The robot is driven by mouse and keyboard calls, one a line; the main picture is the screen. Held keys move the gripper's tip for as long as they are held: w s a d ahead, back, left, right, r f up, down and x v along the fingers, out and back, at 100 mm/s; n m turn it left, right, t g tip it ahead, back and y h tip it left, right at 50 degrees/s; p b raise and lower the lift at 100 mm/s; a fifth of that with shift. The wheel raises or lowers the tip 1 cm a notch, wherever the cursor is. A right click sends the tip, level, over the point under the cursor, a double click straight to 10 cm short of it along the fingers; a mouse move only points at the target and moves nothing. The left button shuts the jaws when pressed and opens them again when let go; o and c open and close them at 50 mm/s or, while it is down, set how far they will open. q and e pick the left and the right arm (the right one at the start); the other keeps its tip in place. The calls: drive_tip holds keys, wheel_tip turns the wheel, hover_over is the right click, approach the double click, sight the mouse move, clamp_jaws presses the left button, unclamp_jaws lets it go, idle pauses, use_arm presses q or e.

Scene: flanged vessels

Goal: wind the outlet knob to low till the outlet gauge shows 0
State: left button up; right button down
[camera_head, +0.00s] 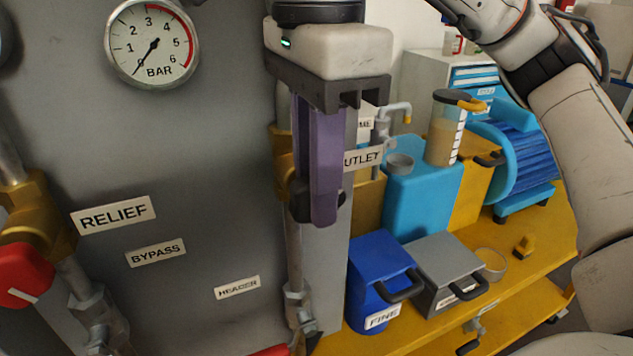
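A round white gauge (152,43) with a red band at its high end is on the grey panel at the upper left. Its needle points to the lower left, below the 1, about at the low end of the scale. No name label for it shows. My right gripper (318,212) reaches down in front of the panel's right edge with purple fingers. Dark lobes of what looks like a black knob (298,203) show beside the fingertips, the rest hidden behind them. The gripper's grip on it cannot be seen. A partly covered OUTLET label (363,159) is beside the fingers. My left gripper is out of view.
A red-handled brass valve (24,272) stands at the left by the RELIEF label (113,214). A vertical pipe (294,255) runs below the gripper. A yellow bench (520,285) at the right holds a blue bin (373,270), a grey box (440,262) and a blue motor (520,165).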

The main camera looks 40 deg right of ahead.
drive_tip(key=shift+r+p, duration=0.2)
drive_tip(key=shift+p, duration=0.5)
drive_tip(key=h+p, duration=0.1)
drive_tip(key=p, duration=0.1)
drive_tip(key=h+p, duration=0.2)
drive_tip(key=g+h+p, duration=0.1)
drive_tip(key=p, duration=0.2)
drive_tip(key=shift+a, duration=0.3)
drive_tip(key=shift+w+f+h, duration=0.1)
drive_tip(key=shift+f+h, duration=0.1)
drive_tip(key=shift+h, duration=0.9)
drive_tip(key=shift+a+f+g+h, duration=0.1)
drive_tip(key=shift+g+h, duration=0.15)
drive_tip(key=shift+h, duration=0.35)
drive_tip(key=shift+a+f+g+h, duration=0.1)
drive_tip(key=shift+g+h, duration=0.15)
drive_tip(key=shift+h, duration=0.35)
drive_tip(key=shift+a+g+h, duration=0.1)
drive_tip(key=shift+g+h, duration=0.2)
drive_tip(key=shift+h, duration=0.9)
drive_tip(key=shift+f, duration=0.1)
drive_tip(key=shift+h, duration=0.3)
